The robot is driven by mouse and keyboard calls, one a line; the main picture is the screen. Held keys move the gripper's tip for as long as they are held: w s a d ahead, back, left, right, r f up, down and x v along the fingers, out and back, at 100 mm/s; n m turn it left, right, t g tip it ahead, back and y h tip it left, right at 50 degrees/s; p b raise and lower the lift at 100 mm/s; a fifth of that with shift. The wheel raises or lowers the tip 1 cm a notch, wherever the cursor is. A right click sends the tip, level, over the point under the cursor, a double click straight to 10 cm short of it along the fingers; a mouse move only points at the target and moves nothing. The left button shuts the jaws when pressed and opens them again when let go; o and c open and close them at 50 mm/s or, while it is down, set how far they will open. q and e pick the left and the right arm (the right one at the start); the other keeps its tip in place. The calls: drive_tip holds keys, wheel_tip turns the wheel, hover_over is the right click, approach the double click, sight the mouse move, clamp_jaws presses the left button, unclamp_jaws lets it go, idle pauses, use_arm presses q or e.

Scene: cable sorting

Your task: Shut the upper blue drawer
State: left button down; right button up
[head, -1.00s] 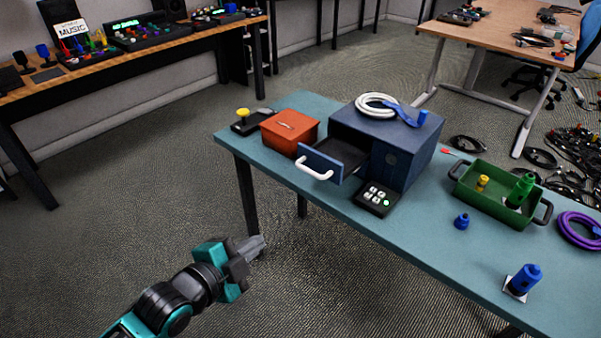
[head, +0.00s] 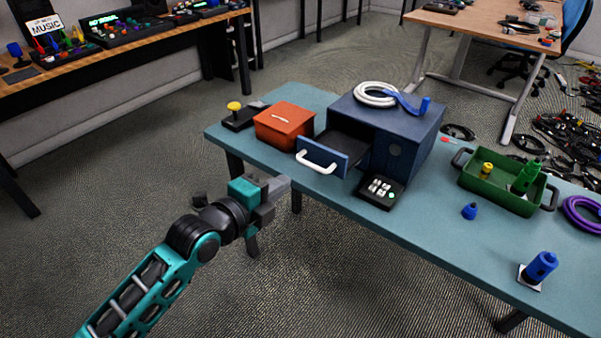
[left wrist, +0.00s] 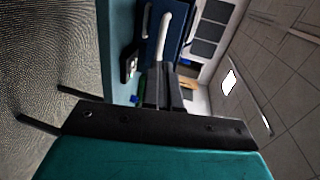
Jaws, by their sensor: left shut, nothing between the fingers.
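The blue drawer (head: 323,158) with a white handle (head: 317,161) stands pulled out of the dark blue cabinet (head: 407,135) on the teal table. Its inside looks dark and empty. My left gripper (head: 279,184) is shut and empty, in front of the table edge, to the lower left of the drawer and apart from it. In the left wrist view the shut fingers (left wrist: 163,88) point toward the white handle (left wrist: 163,37), which shows just beyond them. My right gripper is not in view.
A red-orange box (head: 283,124) stands close left of the drawer. A black button pad (head: 381,190) lies in front of the cabinet. A white cable coil (head: 376,94) and blue connector lie on top. A green tray (head: 500,186) is to the right.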

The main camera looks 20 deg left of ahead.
sight(309, 166)
use_arm(q)
drive_tip(key=b+x, duration=0.1)
drive_tip(key=x, duration=0.6)
drive_tip(key=shift+w+d+f, duration=0.1)
drive_tip(key=shift+w, duration=0.15)
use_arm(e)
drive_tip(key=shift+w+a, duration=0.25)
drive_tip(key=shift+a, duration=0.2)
